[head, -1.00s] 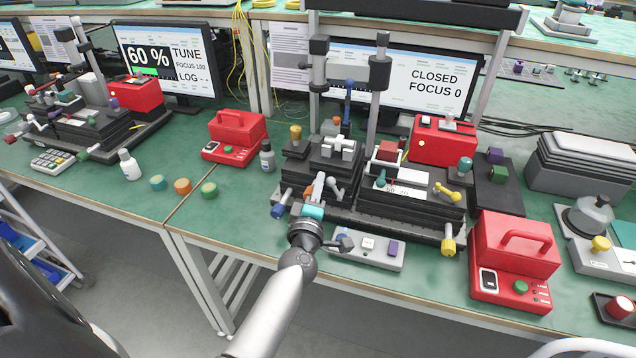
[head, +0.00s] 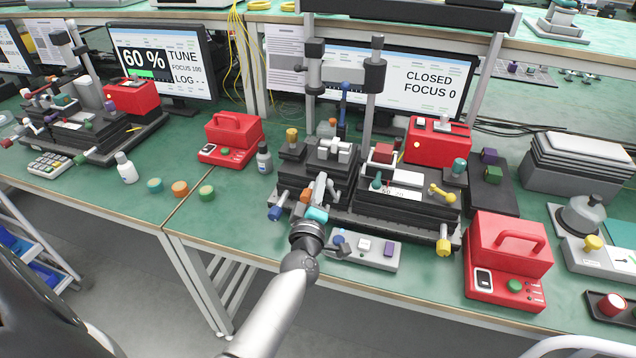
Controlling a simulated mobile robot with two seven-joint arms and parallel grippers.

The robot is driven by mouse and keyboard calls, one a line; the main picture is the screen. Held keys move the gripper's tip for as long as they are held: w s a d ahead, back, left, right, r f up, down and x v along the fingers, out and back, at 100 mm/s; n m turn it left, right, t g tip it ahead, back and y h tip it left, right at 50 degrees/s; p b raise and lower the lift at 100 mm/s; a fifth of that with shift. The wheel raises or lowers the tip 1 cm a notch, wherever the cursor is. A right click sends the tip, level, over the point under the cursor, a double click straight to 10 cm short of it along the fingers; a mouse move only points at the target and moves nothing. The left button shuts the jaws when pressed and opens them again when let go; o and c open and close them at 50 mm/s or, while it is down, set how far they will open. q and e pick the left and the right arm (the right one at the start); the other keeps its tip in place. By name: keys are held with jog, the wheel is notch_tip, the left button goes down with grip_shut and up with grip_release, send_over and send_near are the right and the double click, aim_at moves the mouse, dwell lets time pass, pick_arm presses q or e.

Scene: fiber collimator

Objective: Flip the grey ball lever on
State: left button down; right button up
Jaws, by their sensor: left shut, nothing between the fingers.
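The grey ball lever (head: 331,189) appears to be the small grey piece at the front left of the central black stage; its tilt is too small to read. My left gripper (head: 315,190) reaches up from the bottom, close beside this lever. Its fingers look shut and empty, but they are small and blend with the parts behind. A teal cylinder (head: 317,214) shows just beyond my wrist. I cannot tell whether the fingers touch the lever. The monitor (head: 434,92) behind reads CLOSED, FOCUS 0. My right gripper is not in view.
A low grey switch panel (head: 377,258) with white and purple switches lies right of my wrist. A blue knob (head: 275,213) sticks out at left and a yellow knob (head: 443,246) at right. A red box (head: 508,260) stands further right.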

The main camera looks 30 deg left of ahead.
pick_arm(q)
jog(key=shift+w+d+r+m+t+h+p, duration=0.2)
jog(key=shift+d+m+p, duration=0.45)
jog(key=shift+m, duration=1)
jog(key=shift+w+d+r+m+t+h+p, duration=0.1)
jog(key=shift+w+d+m+t+h+p, duration=0.25)
jog(key=shift+d+m, duration=1)
jog(key=shift+w+d+r+m+t+h+p, duration=0.15)
jog(key=shift+d+m+p, duration=0.35)
jog(key=shift+m, duration=1.5)
jog(key=shift+s+f, duration=0.1)
jog(key=shift+a, duration=0.1)
notch_tip(320, 180, up, 4)
jog(key=a+p, duration=0.2)
jog(key=p, duration=0.2)
jog(key=v, duration=0.9)
jog(key=shift+s+d+f, duration=0.15)
jog(key=shift+s+d, duration=0.15)
